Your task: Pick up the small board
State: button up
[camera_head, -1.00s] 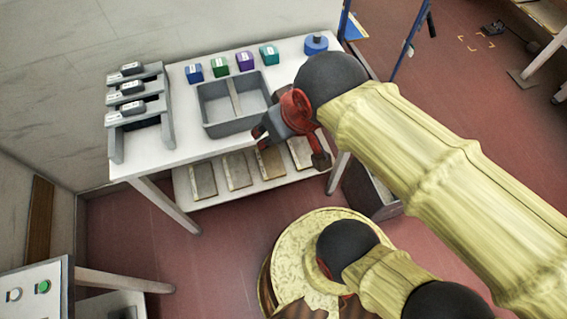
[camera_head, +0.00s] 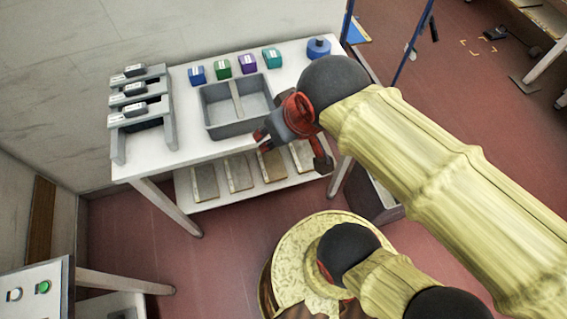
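Several flat boards lie in a row on the lower shelf of the white table: a leftmost one (camera_head: 205,181), a second (camera_head: 238,172), a third (camera_head: 271,165) and a rightmost one (camera_head: 302,155). They look much alike in size, so I cannot tell which is the small board. My gripper (camera_head: 292,156), red and grey, is over the table's front edge, above the right-hand boards from this view. Its fingers are spread apart with nothing seen between them. It partly covers the two right-hand boards. I cannot tell its height above them.
The tabletop (camera_head: 185,150) holds a grey two-part bin (camera_head: 224,131), a grey rack (camera_head: 172,128), several small coloured boxes (camera_head: 222,69) and a blue round container (camera_head: 317,46). A grey crate (camera_head: 378,203) stands right of the table. A control panel (camera_head: 35,292) is at lower left.

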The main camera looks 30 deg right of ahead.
aim_at(273, 169)
jog(key=k+j, duration=0.15)
jog(key=k, duration=0.25)
jog(key=k+j, duration=0.15)
jog(key=k, duration=0.2)
jog(key=k+j, duration=0.1)
jog(key=k, duration=0.3)
